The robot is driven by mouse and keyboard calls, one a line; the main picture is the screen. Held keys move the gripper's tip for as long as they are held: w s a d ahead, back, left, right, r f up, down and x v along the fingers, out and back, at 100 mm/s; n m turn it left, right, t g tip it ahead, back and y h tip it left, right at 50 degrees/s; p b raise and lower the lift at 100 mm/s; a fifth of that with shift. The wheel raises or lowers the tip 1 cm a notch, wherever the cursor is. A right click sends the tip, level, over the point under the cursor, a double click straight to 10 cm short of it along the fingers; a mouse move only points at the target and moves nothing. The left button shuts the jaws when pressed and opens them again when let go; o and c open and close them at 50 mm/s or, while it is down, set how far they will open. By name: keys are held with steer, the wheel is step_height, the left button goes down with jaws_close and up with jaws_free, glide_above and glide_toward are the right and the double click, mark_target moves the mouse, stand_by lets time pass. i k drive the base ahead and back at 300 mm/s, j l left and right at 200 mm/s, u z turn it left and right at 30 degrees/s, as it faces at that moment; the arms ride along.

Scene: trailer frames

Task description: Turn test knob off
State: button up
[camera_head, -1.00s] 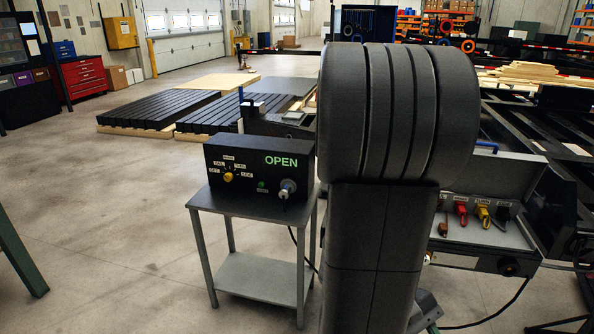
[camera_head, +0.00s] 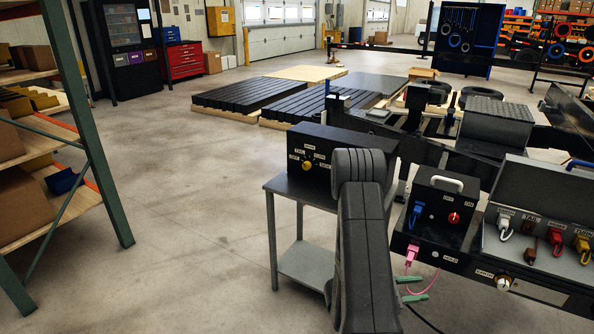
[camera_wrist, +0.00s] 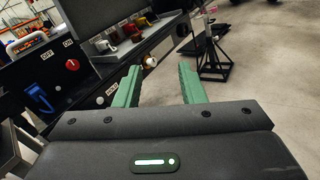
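A black box with a red knob (camera_head: 454,217) stands right of my arm; OFF and ON labels sit above the knob. The red knob also shows at the left of the wrist view (camera_wrist: 72,65), between ON and OFF; its exact setting is unclear. A second black box on the grey table carries a yellow knob (camera_head: 308,166) with several labels around it. Which is the test knob, I cannot tell. My gripper (camera_wrist: 160,72) has its two green fingers spread, nothing between them. In the head view my gripper (camera_head: 426,287) is low, below the red-knob box.
An open case (camera_head: 560,262) with coloured plugs stands at right. The grey table (camera_head: 283,188) is left of my arm; a shelf rack (camera_head: 105,190) stands farther left. Floor between is clear.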

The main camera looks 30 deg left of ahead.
mark_target(306, 166)
steer(key=i+j+u, duration=0.1)
steer(key=u, duration=0.4)
steer(key=i+l+u, duration=0.1)
steer(key=i+u, duration=0.25)
steer(key=u, duration=0.15)
steer(key=i+l+u, duration=0.1)
steer(key=u, duration=0.4)
steer(key=i+l+u, duration=0.25)
steer(key=i+l, duration=0.85)
